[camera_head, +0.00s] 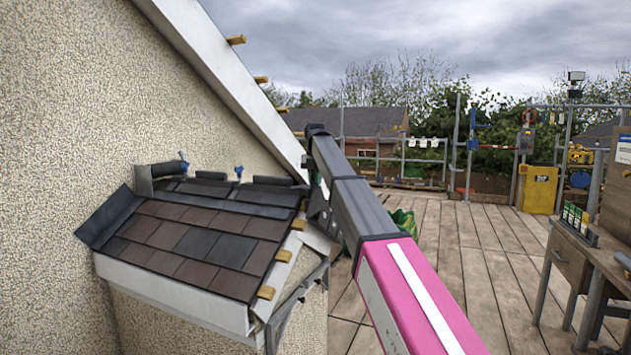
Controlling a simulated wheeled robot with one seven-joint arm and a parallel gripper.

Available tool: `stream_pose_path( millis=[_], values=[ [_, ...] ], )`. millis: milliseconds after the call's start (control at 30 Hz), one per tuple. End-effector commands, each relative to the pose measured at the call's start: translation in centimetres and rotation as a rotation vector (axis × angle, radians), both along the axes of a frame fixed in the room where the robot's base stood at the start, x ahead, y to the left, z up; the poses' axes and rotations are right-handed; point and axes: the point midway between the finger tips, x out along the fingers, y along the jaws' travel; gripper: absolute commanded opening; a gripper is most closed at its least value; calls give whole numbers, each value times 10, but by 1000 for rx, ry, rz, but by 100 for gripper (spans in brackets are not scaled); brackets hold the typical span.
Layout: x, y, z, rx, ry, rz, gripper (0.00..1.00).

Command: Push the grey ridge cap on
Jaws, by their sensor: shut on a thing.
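A small roof of brown and grey tiles (196,241) stands out from the rendered wall. Dark grey ridge caps lie along its top edge: one in the middle (212,176) and one at the right end (273,181). A larger grey piece (144,181) sits at the left end. My gripper (305,176) is at the right end of the ridge, mostly hidden by my arm, and is shut on the grey ridge cap there. The fingertips and the exact seating of that cap cannot be made out.
Two blue-topped items (238,171) stand along the ridge. A sloping white board (232,75) rises above the roof's right end. Wooden battens (266,292) stick out at the right edge.

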Motion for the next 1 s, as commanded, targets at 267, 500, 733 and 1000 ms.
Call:
stream_pose_path(
  millis=[267, 500, 733, 1000],
  values=[
    [0, 1, 0, 0, 0, 0, 0],
    [0, 1, 0, 0, 0, 0, 44],
    [0, 1, 0, 0, 0, 0, 44],
    [1, 1, 8, 0, 0, 0, 44]
  ],
)
